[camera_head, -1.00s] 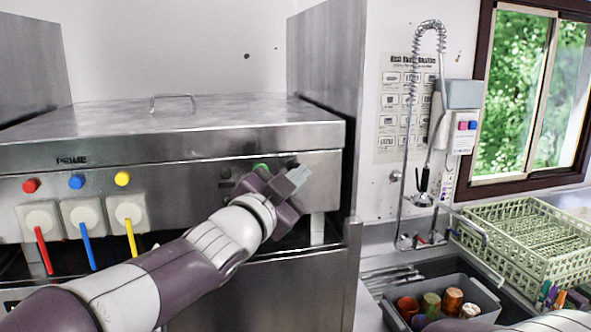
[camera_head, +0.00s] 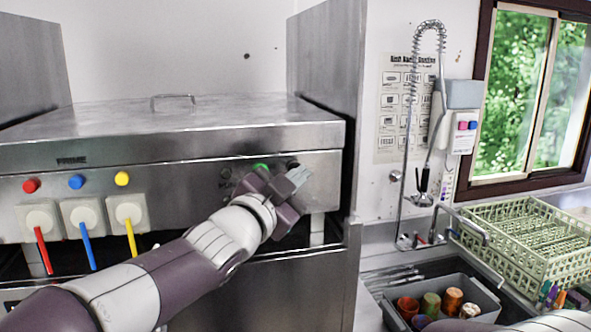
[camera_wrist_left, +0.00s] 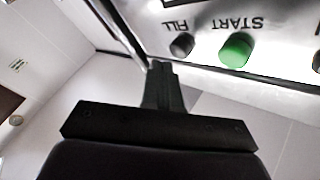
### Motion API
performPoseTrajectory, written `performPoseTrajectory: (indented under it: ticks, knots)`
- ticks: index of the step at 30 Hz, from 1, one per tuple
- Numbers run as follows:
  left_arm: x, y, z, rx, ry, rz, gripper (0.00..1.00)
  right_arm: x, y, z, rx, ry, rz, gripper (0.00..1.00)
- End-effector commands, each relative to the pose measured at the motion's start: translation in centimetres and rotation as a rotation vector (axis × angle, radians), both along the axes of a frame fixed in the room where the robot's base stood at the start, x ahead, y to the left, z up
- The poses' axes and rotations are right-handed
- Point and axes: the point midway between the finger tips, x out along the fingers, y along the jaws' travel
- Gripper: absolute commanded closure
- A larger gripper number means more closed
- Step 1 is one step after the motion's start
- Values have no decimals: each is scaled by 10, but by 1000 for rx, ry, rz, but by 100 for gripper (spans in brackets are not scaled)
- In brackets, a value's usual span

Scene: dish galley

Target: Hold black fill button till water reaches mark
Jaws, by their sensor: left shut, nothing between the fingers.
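The black FILL button (camera_wrist_left: 182,45) is on the steel front panel, left of the green START button (camera_wrist_left: 236,50) in the left wrist view, where the lettering is upside down. In the head view the black button (camera_head: 293,164) shows just above my left fingertips, right of the green button (camera_head: 260,167). My left gripper (camera_head: 298,176) is shut and empty. In the left wrist view its tips (camera_wrist_left: 160,68) are just below and left of the black button; I cannot tell whether they touch it. No water or mark is visible. My right gripper is not in view.
Red (camera_head: 31,185), blue (camera_head: 76,182) and yellow (camera_head: 122,179) knobs stand above switches with coloured levers on the left. A steel side wall (camera_head: 327,60) rises right of the lid. A grey bin (camera_head: 455,283) and a green rack (camera_head: 530,240) are at the right.

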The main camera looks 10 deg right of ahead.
Motion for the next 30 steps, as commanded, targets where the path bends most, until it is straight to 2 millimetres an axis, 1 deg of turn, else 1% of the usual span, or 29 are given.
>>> performPoseTrajectory:
  ticks: [9, 30]
  knots:
    - [8, 0, 2, -1, -1, 0, 100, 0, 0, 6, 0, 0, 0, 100]
    - [13, 0, 0, 0, 1, 1, 100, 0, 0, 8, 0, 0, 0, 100]
